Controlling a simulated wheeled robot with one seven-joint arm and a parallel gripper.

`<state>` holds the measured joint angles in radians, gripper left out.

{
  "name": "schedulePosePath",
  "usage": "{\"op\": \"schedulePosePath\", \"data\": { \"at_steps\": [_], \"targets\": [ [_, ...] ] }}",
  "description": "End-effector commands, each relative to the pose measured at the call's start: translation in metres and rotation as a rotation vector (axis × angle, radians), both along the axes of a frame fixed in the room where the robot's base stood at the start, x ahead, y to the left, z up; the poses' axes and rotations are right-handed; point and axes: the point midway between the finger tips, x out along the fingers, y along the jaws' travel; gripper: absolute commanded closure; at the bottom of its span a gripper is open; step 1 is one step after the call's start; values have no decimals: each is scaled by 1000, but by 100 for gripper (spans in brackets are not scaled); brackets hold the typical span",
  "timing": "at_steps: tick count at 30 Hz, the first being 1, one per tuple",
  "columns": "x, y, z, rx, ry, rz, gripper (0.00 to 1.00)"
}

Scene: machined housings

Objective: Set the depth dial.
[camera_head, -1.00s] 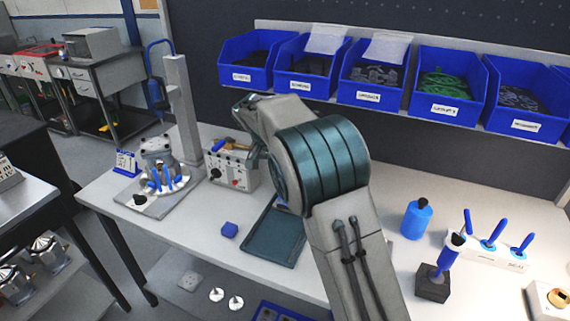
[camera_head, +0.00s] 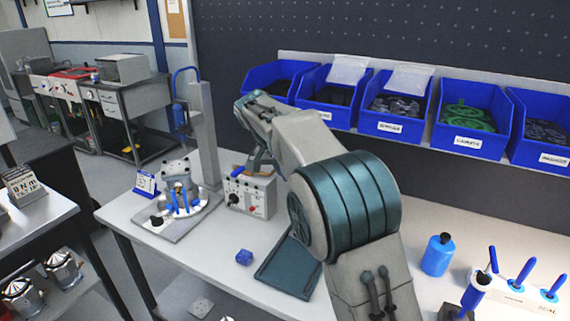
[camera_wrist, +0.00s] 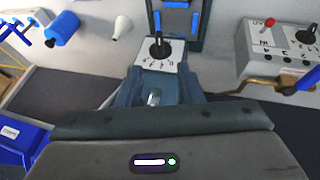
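In the wrist view a black pointer knob (camera_wrist: 159,46) stands on a small white plate (camera_wrist: 172,65) with dark scale marks, straight ahead of my palm. The marks are too small to read. Teal parts rise between my palm and this plate; I cannot tell surely whether they are my fingers. My gripper (camera_wrist: 158,94) shows no clear fingertips, and I see no contact with the knob. In the head view my gripper (camera_head: 259,160) hangs near the grey control box (camera_head: 250,193). My arm hides the bench behind it, and I cannot pick out the marked plate there.
A teal tray (camera_head: 276,276) and a blue block (camera_head: 244,257) lie on the bench. A machine fixture (camera_head: 180,190) stands left, a blue bottle (camera_head: 437,256) right. Blue bins (camera_head: 400,108) line the back. The control box's switches (camera_wrist: 268,24) are close right in the wrist view.

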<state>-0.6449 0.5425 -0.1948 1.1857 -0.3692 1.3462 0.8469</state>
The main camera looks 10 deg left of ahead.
Motion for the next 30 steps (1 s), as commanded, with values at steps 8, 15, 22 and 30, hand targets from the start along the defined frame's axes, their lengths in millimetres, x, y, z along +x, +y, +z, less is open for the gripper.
{"op": "schedulePosePath", "data": {
  "at_steps": [8,15,22,30],
  "targets": [
    [-12,16,39,-1,-1,1,66],
    [-14,18,45,-1,1,-1,66],
    [-14,15,46,0,2,0,66],
    [-42,-52,54,67,63,50,66]
  ]
}}
